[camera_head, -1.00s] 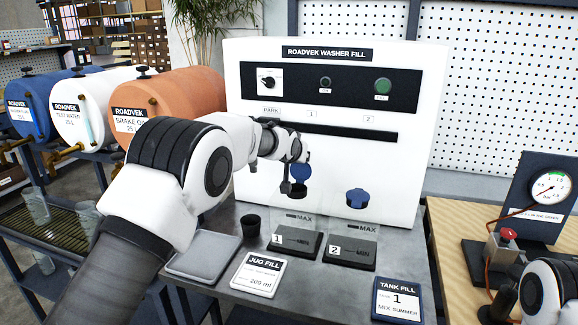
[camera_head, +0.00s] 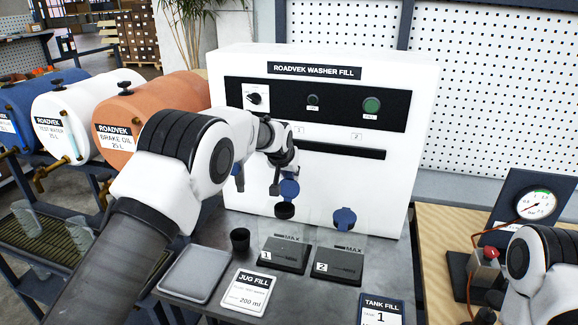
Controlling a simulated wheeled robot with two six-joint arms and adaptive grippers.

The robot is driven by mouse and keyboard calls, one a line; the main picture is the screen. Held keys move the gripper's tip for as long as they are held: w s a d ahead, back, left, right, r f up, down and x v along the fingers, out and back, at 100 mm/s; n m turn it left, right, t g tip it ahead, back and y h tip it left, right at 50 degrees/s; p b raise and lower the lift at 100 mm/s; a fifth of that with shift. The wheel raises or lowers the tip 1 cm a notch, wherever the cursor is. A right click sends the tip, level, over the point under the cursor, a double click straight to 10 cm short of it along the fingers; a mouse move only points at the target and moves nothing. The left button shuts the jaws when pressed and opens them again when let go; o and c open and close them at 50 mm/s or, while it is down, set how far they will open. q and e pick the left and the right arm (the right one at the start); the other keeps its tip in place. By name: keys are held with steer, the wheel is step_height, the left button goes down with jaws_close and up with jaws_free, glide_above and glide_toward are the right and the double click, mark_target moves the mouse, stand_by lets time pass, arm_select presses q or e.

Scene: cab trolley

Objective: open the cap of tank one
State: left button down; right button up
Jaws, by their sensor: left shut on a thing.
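The blue cap of tank one (camera_head: 289,190) stands tilted up above its dark filler neck (camera_head: 285,210), on the front of the white washer fill panel. My left gripper (camera_head: 277,186) is at the cap's left edge and shut on it; the fingertips are small and partly hidden by my wrist. The blue cap of tank two (camera_head: 345,218) lies lower over its neck to the right. Clear tanks are faintly visible above the black bases marked 1 (camera_head: 285,254) and 2 (camera_head: 338,264). My right arm shows at the lower right, but its gripper is out of view.
A small black cup (camera_head: 240,240), a grey tray (camera_head: 195,275) and the jug fill card (camera_head: 246,291) lie on the metal bench. The tank fill card (camera_head: 381,311) is at the front. A gauge stand (camera_head: 520,210) is at right. Coloured drums (camera_head: 150,115) stand at left.

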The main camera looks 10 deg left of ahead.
arm_select(q)
steer(key=shift+s+f, duration=0.15)
steer(key=shift+f, duration=0.35)
steer(key=c, duration=1.1)
jaws_free()
steer(key=shift+c, duration=0.2)
steer(key=shift+o, duration=1.1)
steer(key=shift+w+f, duration=0.15)
steer(key=shift+w, duration=0.35)
arm_select(e)
steer(key=shift+w+f, duration=0.1)
steer(key=shift+w, duration=0.15)
arm_select(q)
steer(key=shift+d+r, duration=0.1)
steer(key=shift+r, duration=0.15)
